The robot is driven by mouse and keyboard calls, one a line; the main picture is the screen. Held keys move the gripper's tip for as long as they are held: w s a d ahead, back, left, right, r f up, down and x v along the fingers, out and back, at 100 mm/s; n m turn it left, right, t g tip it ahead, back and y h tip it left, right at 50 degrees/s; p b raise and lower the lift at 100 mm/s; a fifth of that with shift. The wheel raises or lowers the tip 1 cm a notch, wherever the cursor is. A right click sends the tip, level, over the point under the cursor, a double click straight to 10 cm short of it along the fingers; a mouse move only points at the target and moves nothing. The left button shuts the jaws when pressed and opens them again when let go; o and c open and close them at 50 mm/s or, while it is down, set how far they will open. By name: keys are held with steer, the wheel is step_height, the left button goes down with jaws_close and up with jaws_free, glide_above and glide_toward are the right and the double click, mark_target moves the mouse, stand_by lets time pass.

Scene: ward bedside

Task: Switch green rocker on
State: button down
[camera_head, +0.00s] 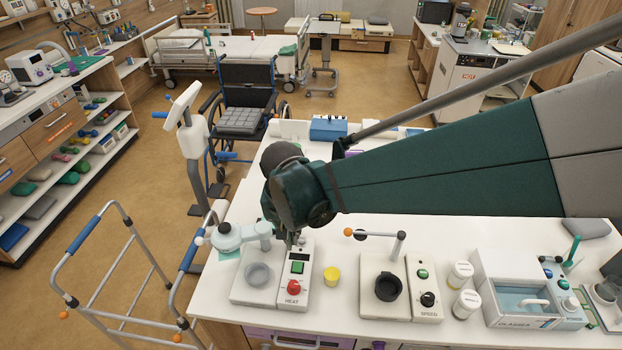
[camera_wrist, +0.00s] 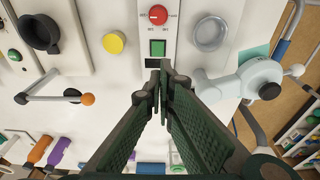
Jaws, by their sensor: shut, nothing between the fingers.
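The green rocker (camera_head: 297,267) is a square switch with a dark border on the white HEAT panel (camera_head: 285,301). It sits between a red knob (camera_head: 293,287) and a small black window. In the wrist view the green rocker (camera_wrist: 157,47) shows just beyond my fingertips, uncovered. I cannot tell which way it is tilted. My gripper (camera_wrist: 163,72) is shut and empty, its tips by the black window at the panel's far end. In the head view my gripper (camera_head: 291,240) is at the panel's far edge, partly hidden by my arm. Contact with the panel cannot be told.
A pale-blue stand head (camera_head: 227,236) with a grey dish (camera_head: 257,274) stands left of the panel.

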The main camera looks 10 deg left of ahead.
mark_target(298, 261)
steer(key=shift+s+d+r+p, duration=0.15)
steer(key=shift+d+p, duration=0.1)
steer(key=shift+p, duration=0.6)
steer(key=shift+w+f, duration=0.45)
steer(key=shift+f, duration=1.85)
steer(key=shift+w+f, duration=0.45)
steer(key=shift+f, duration=1.8)
steer(key=shift+w+f, duration=0.45)
steer(key=shift+f, duration=1.85)
steer(key=shift+f+b, duration=0.1)
steer(key=shift+b, duration=0.25)
